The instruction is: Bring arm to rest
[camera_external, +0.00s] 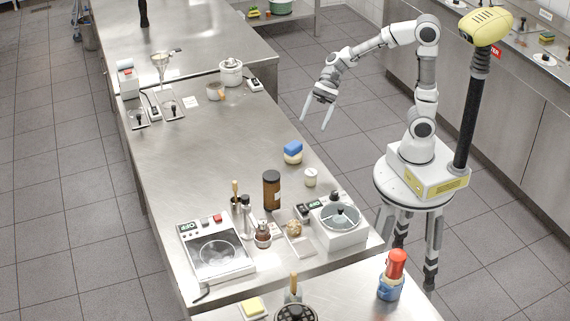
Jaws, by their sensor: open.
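My arm stands on its round base at the right, beside the long steel counter. The arm is bent at the elbow and reaches left toward the counter's right edge. My gripper (317,122) points down with its two fingers spread apart. Nothing is between the fingers. It hangs near the counter's right edge, over the floor side in the picture, and appears to touch nothing.
The steel counter (215,140) has a clear middle. A white lidded pot (231,72) stands farther back.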

